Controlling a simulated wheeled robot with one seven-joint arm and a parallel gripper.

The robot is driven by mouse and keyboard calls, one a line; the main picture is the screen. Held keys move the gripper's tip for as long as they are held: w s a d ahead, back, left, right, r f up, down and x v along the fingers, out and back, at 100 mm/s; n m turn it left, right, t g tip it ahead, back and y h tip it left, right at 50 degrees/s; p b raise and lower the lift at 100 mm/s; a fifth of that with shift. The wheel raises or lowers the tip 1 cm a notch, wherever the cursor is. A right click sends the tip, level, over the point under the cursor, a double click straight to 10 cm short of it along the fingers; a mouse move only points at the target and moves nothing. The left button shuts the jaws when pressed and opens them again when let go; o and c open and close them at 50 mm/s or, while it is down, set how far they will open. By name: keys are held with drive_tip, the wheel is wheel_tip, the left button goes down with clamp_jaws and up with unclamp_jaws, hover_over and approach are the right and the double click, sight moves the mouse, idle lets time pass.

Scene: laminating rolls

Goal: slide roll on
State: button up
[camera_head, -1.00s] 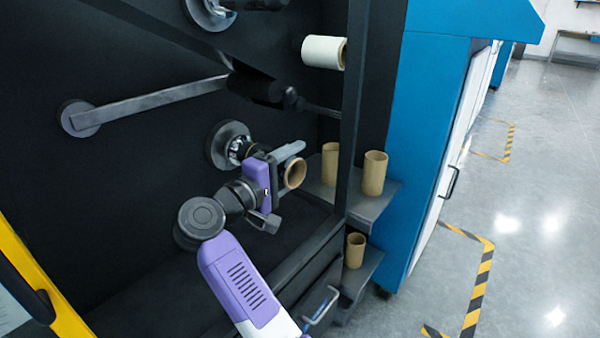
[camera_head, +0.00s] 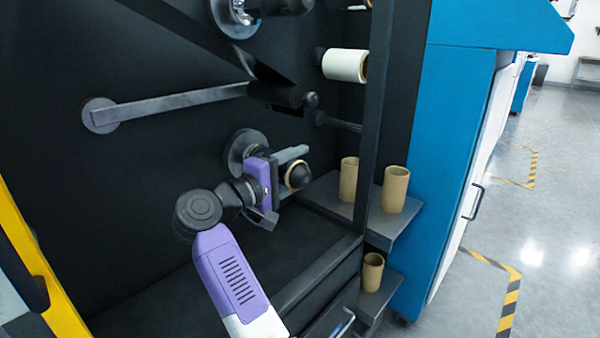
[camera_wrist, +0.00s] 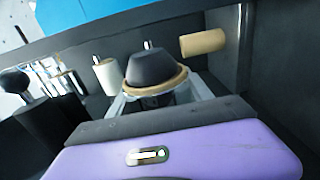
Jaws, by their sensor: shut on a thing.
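The tan cardboard roll (camera_head: 287,176) is around the spindle beside the round flange (camera_head: 241,150) on the dark machine panel. The black rounded spindle tip (camera_head: 299,176) sticks out through the roll's open end. In the wrist view the roll's rim (camera_wrist: 181,80) rings the dark, cone-shaped spindle tip (camera_wrist: 154,68). My gripper (camera_head: 290,170) is shut on the roll, with one grey finger above it and one below. Most of the roll's length is hidden behind my gripper, so I cannot tell whether it touches the flange.
Two tan cores (camera_head: 395,190) (camera_head: 349,179) stand upright on a grey shelf (camera_head: 398,226) to the right. Another core (camera_head: 372,272) stands on a lower shelf. A white roll (camera_head: 345,65) is above, and a grey bar (camera_head: 170,104) crosses the panel. A dark upright post (camera_head: 374,120) stands between.

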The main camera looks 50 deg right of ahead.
idle(0.4)
drive_tip(key=o, duration=1.5)
drive_tip(key=a+p, duration=0.1)
drive_tip(key=a, duration=0.6)
drive_tip(key=shift+s+a, duration=0.15)
drive_tip(key=shift+a, duration=0.25)
